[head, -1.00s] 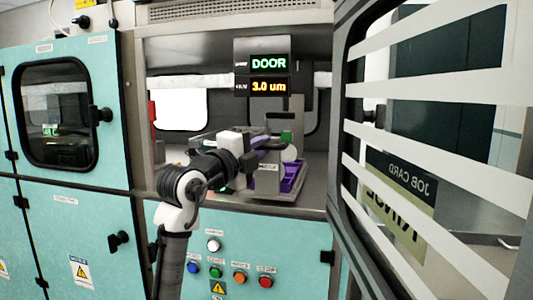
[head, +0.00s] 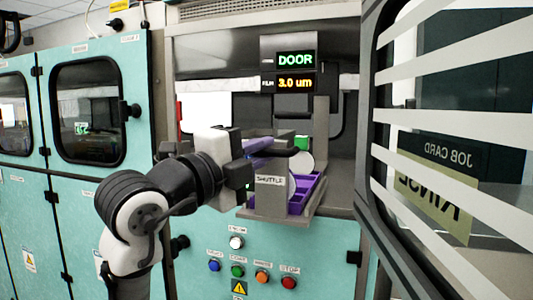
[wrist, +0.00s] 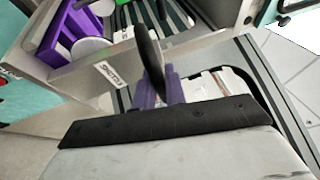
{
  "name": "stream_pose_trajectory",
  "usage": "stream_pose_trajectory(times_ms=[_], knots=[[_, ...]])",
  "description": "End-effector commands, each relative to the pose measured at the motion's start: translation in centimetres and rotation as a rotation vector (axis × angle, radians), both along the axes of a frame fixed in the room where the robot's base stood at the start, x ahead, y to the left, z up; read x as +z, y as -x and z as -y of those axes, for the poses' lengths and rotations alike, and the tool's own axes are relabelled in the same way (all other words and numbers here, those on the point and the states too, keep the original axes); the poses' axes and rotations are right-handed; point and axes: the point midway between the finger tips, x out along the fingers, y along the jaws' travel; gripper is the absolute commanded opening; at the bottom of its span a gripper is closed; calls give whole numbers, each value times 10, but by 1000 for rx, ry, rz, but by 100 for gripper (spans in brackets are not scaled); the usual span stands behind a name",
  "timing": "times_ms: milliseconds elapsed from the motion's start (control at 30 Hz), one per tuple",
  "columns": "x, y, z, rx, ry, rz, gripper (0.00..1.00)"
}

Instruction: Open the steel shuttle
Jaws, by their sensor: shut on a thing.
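The steel shuttle (head: 270,196) is a grey drawer-like carrier with a SHUTTLE label on its front. It sits in the open chamber and its front juts out past the sill. A purple tray (head: 304,190) lies inside it. My gripper (head: 276,149) reaches in from the left and is shut on what looks like a dark handle (wrist: 149,55) at the shuttle's front. In the wrist view, the purple-grey fingers (wrist: 158,88) close around this dark bar. The shuttle's front wall (wrist: 84,73) shows beside it. The exact contact is partly hidden.
A door with a striped window (head: 450,150) stands open at the right, close to the shuttle. Coloured buttons (head: 262,277) are on the panel below. A display (head: 295,59) above reads DOOR and 3.0 um. A closed teal door (head: 80,115) is at the left.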

Motion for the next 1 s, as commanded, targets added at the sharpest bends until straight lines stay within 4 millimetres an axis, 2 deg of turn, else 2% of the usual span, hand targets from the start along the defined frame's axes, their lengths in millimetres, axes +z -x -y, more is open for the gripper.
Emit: stream_pose_trajectory(times_ms=[200,567,600,733,1000], knots=[[-1,8,-3,0,-1,-1,0],[0,8,-3,-1,-1,-1,0],[0,8,-3,-1,-1,-1,15],[0,8,-3,-1,-1,-1,32],[0,8,-3,0,0,0,34]])
